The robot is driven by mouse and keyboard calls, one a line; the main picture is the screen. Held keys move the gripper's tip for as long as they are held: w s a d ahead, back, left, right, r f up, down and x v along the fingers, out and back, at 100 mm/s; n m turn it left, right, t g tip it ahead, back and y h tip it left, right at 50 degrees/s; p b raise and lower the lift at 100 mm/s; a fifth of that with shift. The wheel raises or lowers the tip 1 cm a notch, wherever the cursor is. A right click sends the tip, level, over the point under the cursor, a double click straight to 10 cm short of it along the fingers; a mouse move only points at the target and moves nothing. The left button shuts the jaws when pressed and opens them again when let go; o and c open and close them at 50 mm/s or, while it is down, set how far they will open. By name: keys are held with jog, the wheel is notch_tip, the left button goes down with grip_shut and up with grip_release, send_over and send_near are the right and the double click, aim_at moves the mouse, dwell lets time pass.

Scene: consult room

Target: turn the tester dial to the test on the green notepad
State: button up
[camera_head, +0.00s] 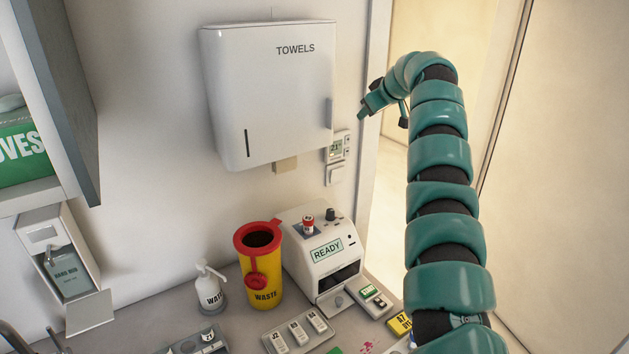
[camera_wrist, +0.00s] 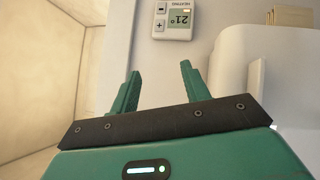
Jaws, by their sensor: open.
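The white tester (camera_head: 318,265) stands on the counter against the wall, its screen reading "READY". My gripper (camera_head: 365,108) is raised beside the towel dispenser, well above the tester. Its fingers (camera_wrist: 160,78) are apart and empty.
The towel dispenser (camera_head: 265,95) and heating panel (camera_wrist: 175,18) are on the wall by my gripper. A tray of labelled vials (camera_head: 298,334) and a small green-screen device (camera_head: 372,300) lie in front.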

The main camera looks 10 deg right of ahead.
aim_at(331, 210)
jog(key=s+a+f+n+g+y, duration=0.35)
jog(key=s+a+f+g, duration=0.35)
jog(key=s+f, duration=0.3)
jog(key=shift+n+h, duration=0.55)
jog(key=shift+n, duration=0.1)
jog(key=p+x, duration=0.2)
jog(key=x, duration=0.3)
jog(key=p+x, duration=0.2)
jog(key=x, duration=0.4)
jog(key=s+p+x, duration=0.1)
jog(key=p+x, duration=0.2)
jog(key=x, duration=0.3)
jog(key=shift+w+f, duration=0.1)
jog(key=shift+f, duration=0.1)
jog(key=shift+c, duration=0.3)
jog(key=c, duration=0.9)
